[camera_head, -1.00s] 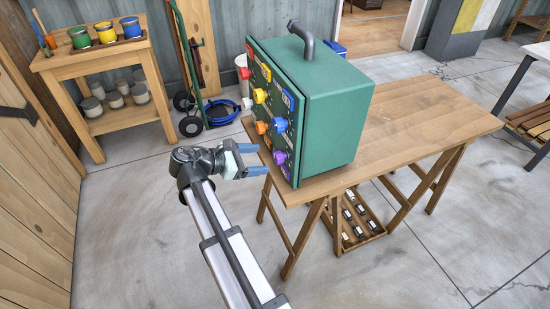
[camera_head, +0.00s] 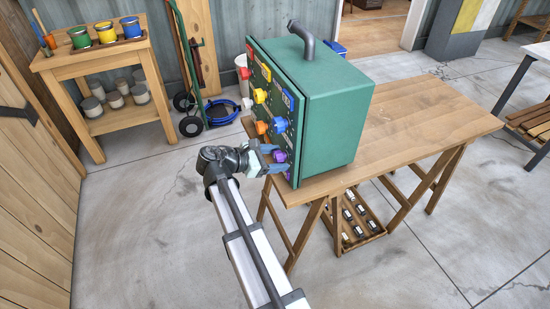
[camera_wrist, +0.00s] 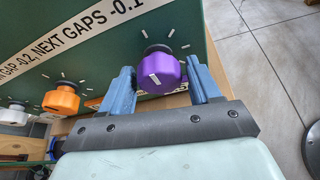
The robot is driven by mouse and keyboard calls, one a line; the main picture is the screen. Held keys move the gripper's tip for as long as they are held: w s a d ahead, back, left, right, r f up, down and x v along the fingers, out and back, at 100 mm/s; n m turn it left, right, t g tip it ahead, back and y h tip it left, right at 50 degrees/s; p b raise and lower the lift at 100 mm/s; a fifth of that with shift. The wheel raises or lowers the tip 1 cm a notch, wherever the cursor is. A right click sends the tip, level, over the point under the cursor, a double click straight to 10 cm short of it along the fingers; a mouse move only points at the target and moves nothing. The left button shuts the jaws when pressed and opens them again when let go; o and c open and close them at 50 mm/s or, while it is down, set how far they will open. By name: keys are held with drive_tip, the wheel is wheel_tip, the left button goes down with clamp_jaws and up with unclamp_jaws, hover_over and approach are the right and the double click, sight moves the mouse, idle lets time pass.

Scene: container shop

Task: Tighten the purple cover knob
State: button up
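In the head view the purple knob (camera_head: 280,156) is at the lower right of the cabinet's panel. My gripper (camera_wrist: 160,88) is open, with one blue finger on each side of the purple knob. A gap shows between the right finger and the knob; the left finger is close to it, and I cannot tell whether it touches. In the head view my gripper (camera_head: 277,158) is at the panel's lower edge.
An orange knob (camera_wrist: 62,98) is left of my gripper, and a white knob (camera_wrist: 14,113) is farther left. Red, yellow and blue knobs are higher on the panel. The cabinet stands on a wooden table (camera_head: 420,125). The floor before the table is clear.

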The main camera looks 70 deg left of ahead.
drive_tip(key=c, duration=0.8)
drive_tip(key=m+y, duration=0.2)
drive_tip(key=m, duration=0.1)
drive_tip(key=shift+d, duration=0.15)
drive_tip(key=m+t+y, duration=0.1)
drive_tip(key=m, duration=0.2)
drive_tip(key=shift+f+y, duration=0.1)
drive_tip(key=shift+y, duration=0.3)
drive_tip(key=m+t+y, duration=0.1)
drive_tip(key=m, duration=0.3)
drive_tip(key=shift+m+t+y, duration=0.5)
drive_tip(key=shift+m+t, duration=0.3)
drive_tip(key=shift+m, duration=1.3)
drive_tip(key=shift+c, duration=0.2)
